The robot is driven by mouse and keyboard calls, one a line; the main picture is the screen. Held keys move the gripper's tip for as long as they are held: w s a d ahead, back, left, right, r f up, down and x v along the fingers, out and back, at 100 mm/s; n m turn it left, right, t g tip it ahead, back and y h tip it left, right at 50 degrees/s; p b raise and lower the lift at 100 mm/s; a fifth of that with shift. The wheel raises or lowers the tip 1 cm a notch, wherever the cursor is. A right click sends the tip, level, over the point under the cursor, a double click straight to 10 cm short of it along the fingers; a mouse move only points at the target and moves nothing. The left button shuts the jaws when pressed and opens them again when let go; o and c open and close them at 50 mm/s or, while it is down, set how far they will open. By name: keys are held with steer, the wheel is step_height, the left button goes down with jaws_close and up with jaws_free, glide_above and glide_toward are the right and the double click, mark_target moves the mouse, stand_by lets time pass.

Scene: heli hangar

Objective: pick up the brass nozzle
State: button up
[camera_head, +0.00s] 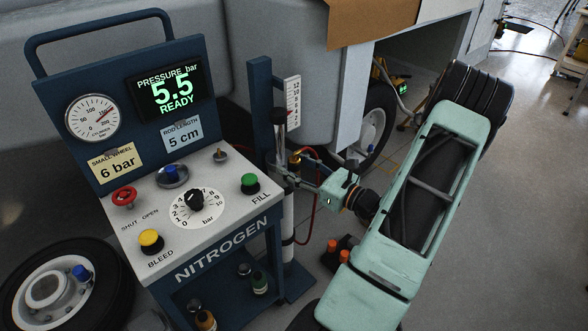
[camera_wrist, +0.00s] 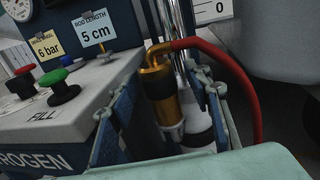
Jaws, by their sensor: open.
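The brass nozzle (camera_wrist: 157,88) stands upright in the wrist view, a gold cylinder with a bent top joined to a red hose (camera_wrist: 235,72). My gripper (camera_wrist: 160,98) is open, with one blue-grey finger on each side of the nozzle. Whether either finger touches it I cannot tell. The nozzle's lower end sits near a pale fitting beside a metal post. In the head view the nozzle (camera_head: 296,158) is a small gold piece by the post, partly hidden by my gripper (camera_head: 298,172).
The blue nitrogen cart (camera_head: 225,235) with knobs, gauge and a display reading 5.5 READY stands close on the left. A scale (camera_head: 293,100) rises behind the nozzle. A wheel (camera_head: 376,128) and grey bodywork stand behind. Open floor (camera_head: 520,200) lies to the right.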

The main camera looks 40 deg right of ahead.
jaws_close()
stand_by(0.3)
